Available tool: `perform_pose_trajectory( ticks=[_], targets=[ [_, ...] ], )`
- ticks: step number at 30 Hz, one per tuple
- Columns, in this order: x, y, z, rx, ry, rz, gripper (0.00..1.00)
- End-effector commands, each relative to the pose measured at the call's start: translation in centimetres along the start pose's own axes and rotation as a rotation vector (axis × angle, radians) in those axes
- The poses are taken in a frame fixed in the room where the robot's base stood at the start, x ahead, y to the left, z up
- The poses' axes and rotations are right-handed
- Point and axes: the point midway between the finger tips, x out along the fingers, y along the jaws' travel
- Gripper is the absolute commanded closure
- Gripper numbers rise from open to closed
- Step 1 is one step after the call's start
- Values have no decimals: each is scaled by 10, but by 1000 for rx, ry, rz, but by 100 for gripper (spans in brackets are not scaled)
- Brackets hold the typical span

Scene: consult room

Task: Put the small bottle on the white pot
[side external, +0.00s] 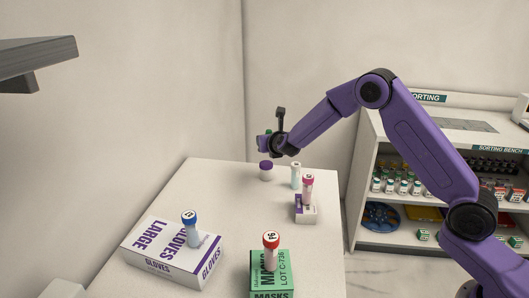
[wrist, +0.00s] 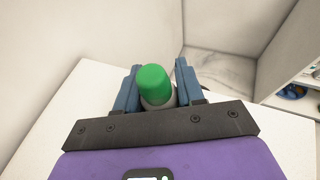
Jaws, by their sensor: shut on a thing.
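My gripper (side external: 266,141) is at the far end of the table, shut on the small bottle. In the wrist view the bottle's green cap (wrist: 155,82) and a bit of its pale body (wrist: 159,104) show between the two blue fingers (wrist: 155,88). In the side view only a little green of it shows at the gripper. A white pot with a purple lid (side external: 266,171) stands on the table at the far left. My gripper appears above this pot in the side view, with a gap between. The pot is not visible in the wrist view.
Right of the pot stand a pale-capped vial (side external: 295,176) and a red-capped tube (side external: 308,188) on a small box (side external: 305,214). A glove box (side external: 172,262) with a blue-capped tube and a green mask box (side external: 284,262) with a red-capped tube are nearer. Walls bound the table's far left.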

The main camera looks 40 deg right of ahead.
Motion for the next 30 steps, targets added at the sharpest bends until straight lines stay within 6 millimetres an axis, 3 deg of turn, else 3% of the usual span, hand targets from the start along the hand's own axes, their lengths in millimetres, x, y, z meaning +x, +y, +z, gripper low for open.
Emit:
perform_pose_trajectory(
  ticks=[8,15,29,30],
  targets=[
    [17,4,-9,0,-1,0,92],
    [28,4,-36,-1,0,0,92],
    [30,4,-40,1,-2,0,92],
    [30,4,-40,1,-2,0,49]
  ],
)
